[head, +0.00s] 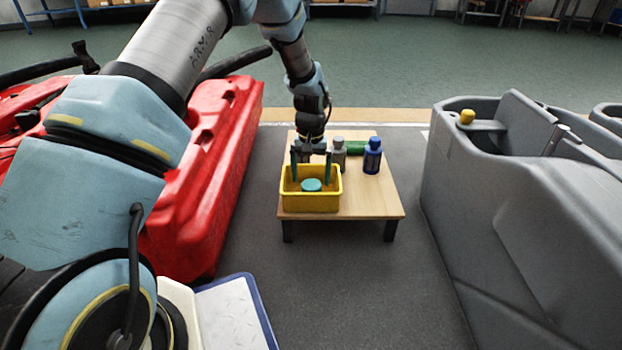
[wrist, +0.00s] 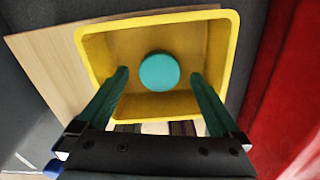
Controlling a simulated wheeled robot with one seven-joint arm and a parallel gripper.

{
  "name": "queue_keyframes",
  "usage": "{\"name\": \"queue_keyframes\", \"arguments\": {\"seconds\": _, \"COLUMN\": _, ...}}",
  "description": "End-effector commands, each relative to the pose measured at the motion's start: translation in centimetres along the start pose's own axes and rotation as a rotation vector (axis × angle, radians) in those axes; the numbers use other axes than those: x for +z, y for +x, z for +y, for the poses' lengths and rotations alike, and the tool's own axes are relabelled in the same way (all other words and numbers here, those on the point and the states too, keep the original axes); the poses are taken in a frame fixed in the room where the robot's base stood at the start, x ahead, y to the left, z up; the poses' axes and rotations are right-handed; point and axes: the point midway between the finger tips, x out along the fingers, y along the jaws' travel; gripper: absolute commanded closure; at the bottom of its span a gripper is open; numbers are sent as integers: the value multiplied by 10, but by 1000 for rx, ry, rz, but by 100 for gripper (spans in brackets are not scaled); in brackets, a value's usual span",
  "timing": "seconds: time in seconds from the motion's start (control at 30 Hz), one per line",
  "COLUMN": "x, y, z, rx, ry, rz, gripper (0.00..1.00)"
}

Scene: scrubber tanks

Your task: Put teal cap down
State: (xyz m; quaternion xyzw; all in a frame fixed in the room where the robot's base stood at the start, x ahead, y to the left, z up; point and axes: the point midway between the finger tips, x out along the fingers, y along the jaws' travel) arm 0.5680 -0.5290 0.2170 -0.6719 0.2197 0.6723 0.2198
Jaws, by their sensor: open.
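The teal cap (head: 311,185) lies in the yellow bin (head: 311,205), near its middle. The wrist view shows the round teal cap (wrist: 159,71) on the floor of the yellow bin (wrist: 232,60), clear of the walls. My gripper (head: 311,176) is over the bin. Its two green fingers are spread wide, with nothing between them. The wrist view shows the open gripper (wrist: 160,75) with a finger to either side of the cap, both apart from it.
The bin stands on a low wooden table (head: 365,205). Behind it are a grey bottle (head: 339,156), a blue bottle (head: 373,158) and a green object (head: 356,148). A red tank (head: 205,170) stands left and a grey tank (head: 500,220) right, with bare floor between them and the table.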

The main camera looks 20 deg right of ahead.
Motion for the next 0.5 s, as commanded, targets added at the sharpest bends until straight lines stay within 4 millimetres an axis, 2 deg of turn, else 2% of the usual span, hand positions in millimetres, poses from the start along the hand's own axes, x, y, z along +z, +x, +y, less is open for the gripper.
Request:
{"name": "queue_keyframes", "arguments": {"seconds": 0.03, "x": 0, "y": -19, "z": 0, "rx": 0, "ry": 0, "rz": 2, "gripper": 0}}
{"name": "queue_keyframes", "arguments": {"seconds": 0.2, "x": 0, "y": -56, "z": 0, "rx": 0, "ry": 0, "rz": 1, "gripper": 0}}
{"name": "queue_keyframes", "arguments": {"seconds": 0.33, "x": 0, "y": -77, "z": 0, "rx": 0, "ry": 0, "rz": 2, "gripper": 0}}
{"name": "queue_keyframes", "arguments": {"seconds": 0.5, "x": 0, "y": -92, "z": 0, "rx": 0, "ry": 0, "rz": 0, "gripper": 0}}
